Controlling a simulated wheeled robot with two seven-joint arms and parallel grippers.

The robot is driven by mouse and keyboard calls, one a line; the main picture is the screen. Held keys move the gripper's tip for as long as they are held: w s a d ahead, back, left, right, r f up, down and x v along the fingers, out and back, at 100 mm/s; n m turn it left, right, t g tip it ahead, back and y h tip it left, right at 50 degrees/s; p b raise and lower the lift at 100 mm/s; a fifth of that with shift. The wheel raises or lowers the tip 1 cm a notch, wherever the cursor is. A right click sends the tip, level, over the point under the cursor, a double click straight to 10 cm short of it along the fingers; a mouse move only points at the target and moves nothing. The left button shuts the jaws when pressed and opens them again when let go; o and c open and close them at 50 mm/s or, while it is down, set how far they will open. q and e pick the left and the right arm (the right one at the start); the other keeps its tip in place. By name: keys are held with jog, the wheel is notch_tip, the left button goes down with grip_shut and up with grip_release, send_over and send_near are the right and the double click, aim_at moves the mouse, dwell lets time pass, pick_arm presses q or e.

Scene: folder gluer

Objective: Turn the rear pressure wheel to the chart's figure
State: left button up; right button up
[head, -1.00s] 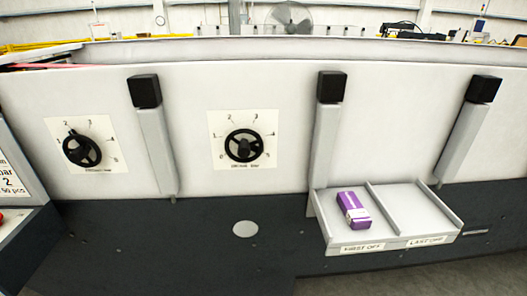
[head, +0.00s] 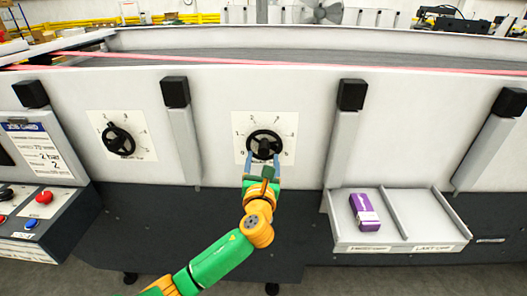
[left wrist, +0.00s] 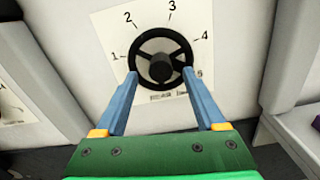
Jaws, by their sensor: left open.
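A black spoked handwheel (head: 264,144) sits on a white dial plate (head: 240,120) on the machine's pale side panel. In the left wrist view the same wheel (left wrist: 160,38) has figures 1 to 5 around it; the small label below is only partly readable. My left gripper (head: 263,158) is open, its two blue fingers at the wheel's lower left and lower right. Contact with the rim cannot be told. A second black handwheel (head: 119,140) on a similar plate is further left. A job card (head: 31,145) with small, mostly unreadable print stands at far left. My right gripper is out of view.
A control box (head: 40,212) with red and blue buttons is at the left. Grey posts with black caps (head: 352,94) stand out from the panel on both sides of the wheel. A two-bay tray (head: 430,225) at right holds a purple carton (head: 364,211).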

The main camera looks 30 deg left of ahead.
aim_at(264, 154)
pick_arm(q)
jog(key=shift+x, duration=1.55)
jog(key=shift+f, duration=0.1)
jog(key=shift+s+d, duration=0.1)
grip_shut()
